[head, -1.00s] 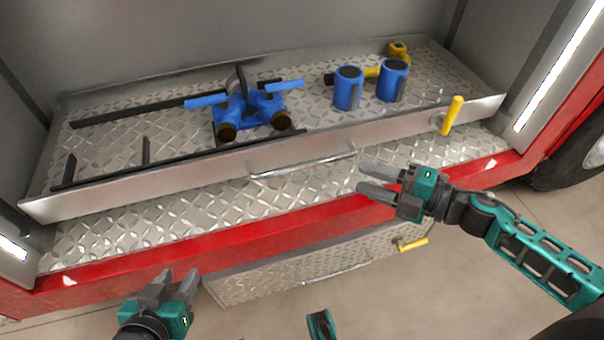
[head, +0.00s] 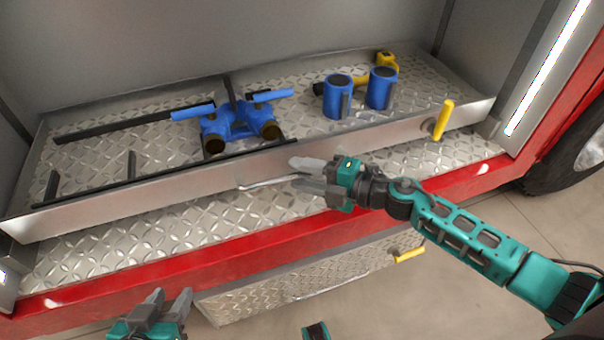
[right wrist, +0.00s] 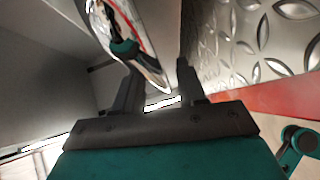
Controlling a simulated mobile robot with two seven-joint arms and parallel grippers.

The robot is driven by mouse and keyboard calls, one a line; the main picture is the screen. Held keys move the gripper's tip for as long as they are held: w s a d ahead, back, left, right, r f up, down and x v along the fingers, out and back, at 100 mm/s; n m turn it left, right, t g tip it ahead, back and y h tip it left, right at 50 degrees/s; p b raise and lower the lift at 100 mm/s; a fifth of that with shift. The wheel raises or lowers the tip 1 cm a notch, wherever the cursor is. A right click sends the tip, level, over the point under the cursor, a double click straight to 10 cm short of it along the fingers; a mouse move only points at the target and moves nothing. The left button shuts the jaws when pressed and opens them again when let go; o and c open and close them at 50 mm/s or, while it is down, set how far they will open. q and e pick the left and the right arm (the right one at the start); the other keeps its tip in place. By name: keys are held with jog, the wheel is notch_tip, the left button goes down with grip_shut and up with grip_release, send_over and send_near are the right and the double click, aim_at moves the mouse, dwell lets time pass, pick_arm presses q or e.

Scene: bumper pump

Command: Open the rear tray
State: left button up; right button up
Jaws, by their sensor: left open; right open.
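The metal tray (head: 105,200) sits in the truck compartment, with a low front wall and a chrome bar handle (head: 262,184) along it. My right gripper (head: 306,174) is open at the handle's right part and hides that end. In the right wrist view a shiny curved piece, likely the handle (right wrist: 128,42), runs down between the open fingers (right wrist: 160,82). I cannot tell whether they touch it. A yellow lever (head: 444,120) stands upright on the tray front's right side. My left gripper (head: 168,303) is open and empty, low at left, apart from the tray.
The tray holds a blue valve fitting (head: 238,122), two blue cylinders (head: 338,98) (head: 381,89) and a yellow-and-black tool (head: 386,63). Below the red sill (head: 130,268) is a lower tread-plate panel (head: 290,280) with a yellow lever (head: 410,255). A wheel (head: 575,150) is at right.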

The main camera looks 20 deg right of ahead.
jog(key=shift+w+a, duration=0.2)
jog(key=shift+c, duration=0.5)
grip_shut()
